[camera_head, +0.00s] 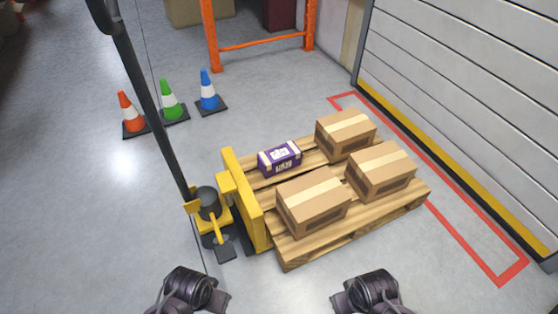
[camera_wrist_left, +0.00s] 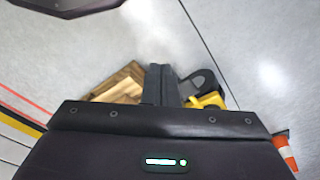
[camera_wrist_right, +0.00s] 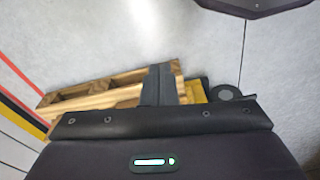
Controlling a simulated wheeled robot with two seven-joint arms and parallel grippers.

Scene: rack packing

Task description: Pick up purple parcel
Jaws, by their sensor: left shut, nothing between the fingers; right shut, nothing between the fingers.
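The purple parcel (camera_head: 280,159) is a small purple box with white markings, lying on the left part of a wooden pallet (camera_head: 305,252) in the head view. It is beside the cardboard boxes and does not show in either wrist view. My left gripper (camera_wrist_left: 160,84) is shut and empty, its fingers together above the floor in the left wrist view. My right gripper (camera_wrist_right: 158,84) is also shut and empty, with part of the pallet behind its fingers. Both are well apart from the parcel. My two arms show at the bottom edge of the head view.
Cardboard boxes (camera_head: 313,202), (camera_head: 381,170) and (camera_head: 345,134) share the pallet. A yellow pallet jack (camera_head: 240,198) stands at its left end. Orange (camera_head: 131,114), green (camera_head: 171,101) and blue (camera_head: 208,92) cones stand at upper left. An orange rack (camera_head: 260,42) is behind. Floor is clear at left.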

